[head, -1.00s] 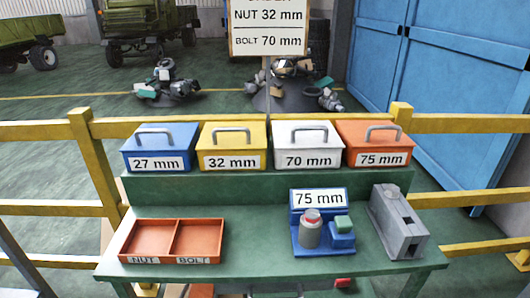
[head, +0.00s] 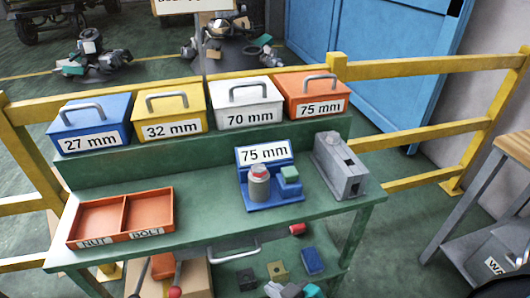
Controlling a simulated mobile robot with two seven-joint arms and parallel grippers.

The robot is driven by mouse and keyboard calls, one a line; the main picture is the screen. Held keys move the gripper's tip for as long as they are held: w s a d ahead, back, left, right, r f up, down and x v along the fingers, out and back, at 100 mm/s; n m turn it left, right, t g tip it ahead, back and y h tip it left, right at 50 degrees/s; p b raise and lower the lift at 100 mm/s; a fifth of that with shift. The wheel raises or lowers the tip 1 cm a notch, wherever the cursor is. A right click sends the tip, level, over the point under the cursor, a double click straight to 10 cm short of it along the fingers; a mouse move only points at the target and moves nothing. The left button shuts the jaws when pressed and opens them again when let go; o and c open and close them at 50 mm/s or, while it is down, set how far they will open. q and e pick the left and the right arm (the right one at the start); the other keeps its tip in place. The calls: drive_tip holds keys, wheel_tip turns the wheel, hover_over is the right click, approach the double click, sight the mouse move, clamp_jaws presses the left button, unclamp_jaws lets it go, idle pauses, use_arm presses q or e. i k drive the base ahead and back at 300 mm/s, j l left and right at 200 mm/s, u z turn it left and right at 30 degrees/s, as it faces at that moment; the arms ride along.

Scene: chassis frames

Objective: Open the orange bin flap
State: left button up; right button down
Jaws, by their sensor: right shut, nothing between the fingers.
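The orange bin (head: 297,88) is the rightmost of the lidded bins on the raised back shelf of the green bench. Its label reads 75 mm, and a grey handle (head: 320,78) sits on its flap. The flap looks closed. Only a small dark part of my right gripper (head: 442,290) shows at the bottom right edge, low and well away from the bin. It is shut and empty. My left gripper is not in view.
Blue (head: 92,118), yellow (head: 180,102) and white (head: 246,98) bins stand left of the orange one. Below it are a blue fixture (head: 271,203) labelled 75 mm and a grey device (head: 340,165). An orange two-part tray (head: 147,215) sits front left. A yellow railing (head: 410,66) runs behind.

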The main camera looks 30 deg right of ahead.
sight(317, 84)
drive_tip(key=l+z, duration=0.1)
drive_tip(key=z, duration=1.35)
